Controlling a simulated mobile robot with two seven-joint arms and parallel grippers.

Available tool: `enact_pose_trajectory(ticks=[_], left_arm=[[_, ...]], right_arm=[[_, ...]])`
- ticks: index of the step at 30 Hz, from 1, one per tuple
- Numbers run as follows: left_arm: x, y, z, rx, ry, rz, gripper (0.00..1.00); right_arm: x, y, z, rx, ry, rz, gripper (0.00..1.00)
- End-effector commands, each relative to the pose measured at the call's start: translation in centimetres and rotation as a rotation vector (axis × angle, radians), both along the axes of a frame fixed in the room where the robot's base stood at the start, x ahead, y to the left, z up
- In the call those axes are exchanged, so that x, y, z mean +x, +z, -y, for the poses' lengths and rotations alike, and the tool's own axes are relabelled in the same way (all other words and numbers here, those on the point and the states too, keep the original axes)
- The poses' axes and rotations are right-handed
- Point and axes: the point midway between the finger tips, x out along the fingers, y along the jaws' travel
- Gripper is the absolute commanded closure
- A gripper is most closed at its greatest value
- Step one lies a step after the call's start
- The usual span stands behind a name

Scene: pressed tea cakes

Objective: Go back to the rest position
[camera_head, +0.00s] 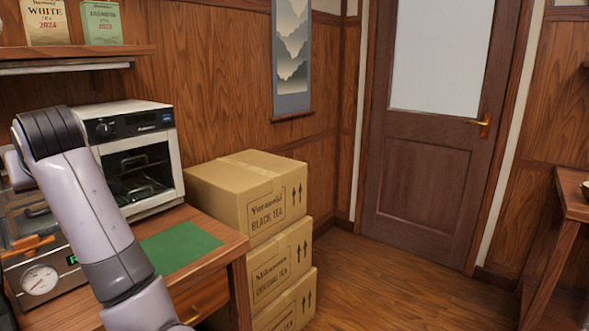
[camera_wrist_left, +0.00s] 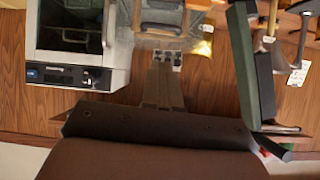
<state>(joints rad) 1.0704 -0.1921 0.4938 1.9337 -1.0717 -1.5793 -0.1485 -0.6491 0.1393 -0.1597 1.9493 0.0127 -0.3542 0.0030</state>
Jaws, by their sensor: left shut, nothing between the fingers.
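My left arm (camera_head: 95,215) rises from the bottom of the head view and bends at a dark joint at upper left; its gripper is not clear there. In the left wrist view my left gripper (camera_wrist_left: 164,62) is shut and empty, its two grey fingers side by side above the dark gripper body. The fingers point toward things on the wooden worktop, with the white oven to their left. I cannot tell whether they touch anything. My right arm and gripper are not in view.
The white oven (camera_head: 140,160) and a green mat (camera_head: 180,247) are on the wooden worktop. A round dial gauge (camera_head: 40,281) is at lower left. Stacked tea cartons (camera_head: 248,195) stand right of the worktop. The floor (camera_head: 400,285) before the door (camera_head: 425,190) is clear.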

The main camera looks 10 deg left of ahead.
Motion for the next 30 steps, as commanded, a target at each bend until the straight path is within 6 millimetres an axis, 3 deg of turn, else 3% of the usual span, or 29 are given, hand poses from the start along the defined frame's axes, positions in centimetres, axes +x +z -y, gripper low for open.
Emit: enact_pose_trajectory(ticks=[8,17,23,30], left_arm=[[0.6,-8.3,2.3,0.089,-0.154,-0.109,1.00],[-0.8,-17.9,6.9,0.117,-0.402,-0.247,1.00],[-3.7,-24.6,11.2,0.078,-0.598,-0.355,1.00],[-9.9,-32.1,17.2,-0.043,-0.841,-0.494,1.00]], right_arm=[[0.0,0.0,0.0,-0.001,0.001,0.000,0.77],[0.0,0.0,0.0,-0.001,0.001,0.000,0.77],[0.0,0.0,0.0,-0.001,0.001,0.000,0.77],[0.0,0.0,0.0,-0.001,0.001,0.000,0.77]])
